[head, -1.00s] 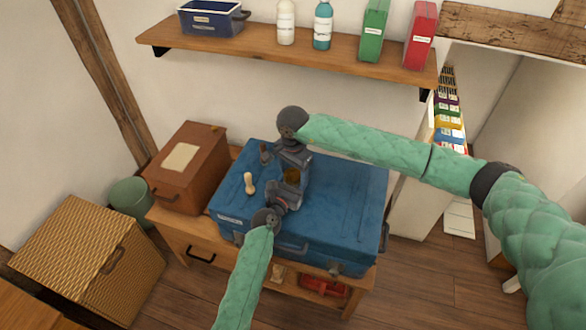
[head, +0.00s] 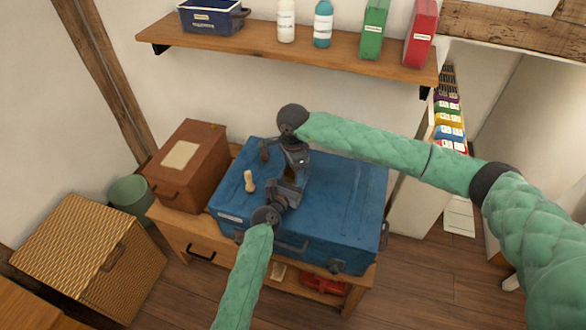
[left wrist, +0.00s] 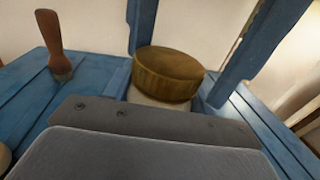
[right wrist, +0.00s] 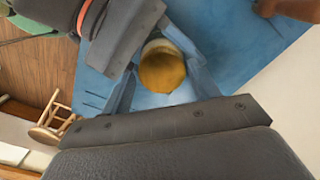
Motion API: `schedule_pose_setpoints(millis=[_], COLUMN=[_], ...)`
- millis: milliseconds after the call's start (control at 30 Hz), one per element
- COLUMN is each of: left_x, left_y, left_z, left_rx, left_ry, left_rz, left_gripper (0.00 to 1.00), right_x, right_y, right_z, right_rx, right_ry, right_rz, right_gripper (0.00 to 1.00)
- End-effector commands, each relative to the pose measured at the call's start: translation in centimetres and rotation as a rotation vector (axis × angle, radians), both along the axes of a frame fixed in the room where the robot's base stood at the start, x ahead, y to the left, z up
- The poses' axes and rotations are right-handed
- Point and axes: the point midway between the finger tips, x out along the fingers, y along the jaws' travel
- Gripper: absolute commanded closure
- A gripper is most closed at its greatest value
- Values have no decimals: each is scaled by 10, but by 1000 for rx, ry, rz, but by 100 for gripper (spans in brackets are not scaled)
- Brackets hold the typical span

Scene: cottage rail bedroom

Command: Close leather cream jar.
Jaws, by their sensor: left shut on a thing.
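The leather cream jar (left wrist: 155,100) shows a pale body in the left wrist view, with its wide gold-brown lid (left wrist: 168,75) on top. The lid also shows from above in the right wrist view (right wrist: 162,70). My left gripper (head: 284,194) is shut on the jar body, low over the blue trunk. My right gripper (head: 291,168) comes down from above, its two fingers apart on either side of the lid. Whether they touch it is unclear. In the head view the grippers hide the jar.
The blue trunk (head: 345,200) bears a pale wooden piece (head: 249,181) and a dark-handled tool (left wrist: 58,45) left of the jar. A brown box (head: 190,170) stands to the left. A wall shelf (head: 300,50) runs above. The trunk's right side is clear.

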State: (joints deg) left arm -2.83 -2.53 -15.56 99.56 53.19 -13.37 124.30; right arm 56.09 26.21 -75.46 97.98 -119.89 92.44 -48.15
Motion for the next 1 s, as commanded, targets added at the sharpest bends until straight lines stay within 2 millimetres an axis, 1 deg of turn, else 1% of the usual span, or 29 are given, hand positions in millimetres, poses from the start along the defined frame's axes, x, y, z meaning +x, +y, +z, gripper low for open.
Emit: schedule_pose_setpoints(millis=[333,467,733,833,1000], left_x=[0,-1,-1,-1,-1], left_y=[-1,-2,-2,-2,-2], left_z=[0,0,0,0,0], left_rx=[0,0,0,0,-1], left_ry=[0,0,0,0,0], left_rz=[-2,-2,-2,-2,-2], left_gripper=[100,100,100,100,100], right_x=[0,0,1,0,0], right_y=[1,1,0,0,0], right_z=[2,12,42,45,45], right_rx=[2,3,1,1,2], right_ry=[-1,-2,-3,-2,-1], right_rz=[3,4,3,3,3], right_gripper=[29,29,29,29,29])
